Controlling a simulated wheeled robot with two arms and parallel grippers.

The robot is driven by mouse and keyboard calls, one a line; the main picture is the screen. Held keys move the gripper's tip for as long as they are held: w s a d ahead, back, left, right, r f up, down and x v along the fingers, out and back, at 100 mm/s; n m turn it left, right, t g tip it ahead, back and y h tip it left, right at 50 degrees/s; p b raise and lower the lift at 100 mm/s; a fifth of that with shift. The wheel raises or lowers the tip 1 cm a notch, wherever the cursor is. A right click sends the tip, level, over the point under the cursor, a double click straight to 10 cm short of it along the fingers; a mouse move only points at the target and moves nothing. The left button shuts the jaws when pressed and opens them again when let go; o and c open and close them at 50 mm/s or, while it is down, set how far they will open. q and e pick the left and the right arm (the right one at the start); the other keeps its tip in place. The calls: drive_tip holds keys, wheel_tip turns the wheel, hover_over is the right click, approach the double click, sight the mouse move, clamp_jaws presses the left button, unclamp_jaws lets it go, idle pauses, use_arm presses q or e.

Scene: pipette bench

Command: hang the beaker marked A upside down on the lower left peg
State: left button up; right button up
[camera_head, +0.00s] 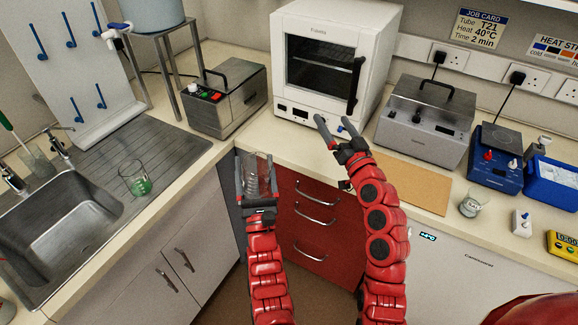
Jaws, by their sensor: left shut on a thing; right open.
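My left gripper (254,160) is shut on a clear glass beaker (263,180) and holds it in the air in front of the counter edge. No letter on this beaker is readable, and I cannot tell which way up it is. My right gripper (332,124) is open and empty in front of the white oven. The white peg board (62,75) stands behind the sink at the upper left. Its blue pegs show in two rows; the lower left peg (76,104) is bare.
A beaker with green liquid (136,180) stands on the drainboard (175,155). Another beaker (473,204) stands on the right counter. The sink (75,210) and tap (58,140) lie at left. A steel bath (225,98) and a stand with a tank (150,12) are near the board.

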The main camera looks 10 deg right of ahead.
drive_tip(key=s+a+r+n+g+y, duration=0.35)
drive_tip(key=a+n+g+y, duration=0.3)
drive_tip(key=a, duration=0.25)
drive_tip(key=n+g+y, duration=0.1)
drive_tip(key=n+g, duration=0.6)
drive_tip(key=n, duration=0.1)
approach(244, 169)
drive_tip(key=shift+w+d+f+t, duration=0.15)
drive_tip(key=shift+w+d+f, duration=0.25)
drive_tip(key=shift+f, duration=0.2)
drive_tip(key=shift+w+d+f+t, duration=0.1)
drive_tip(key=shift+w+d+f, duration=0.15)
drive_tip(key=shift+w+f, duration=0.35)
drive_tip(key=shift+a+f, duration=0.2)
drive_tip(key=shift+a, duration=0.05)
drive_tip(key=x, duration=1.1)
drive_tip(key=shift+a, duration=0.1)
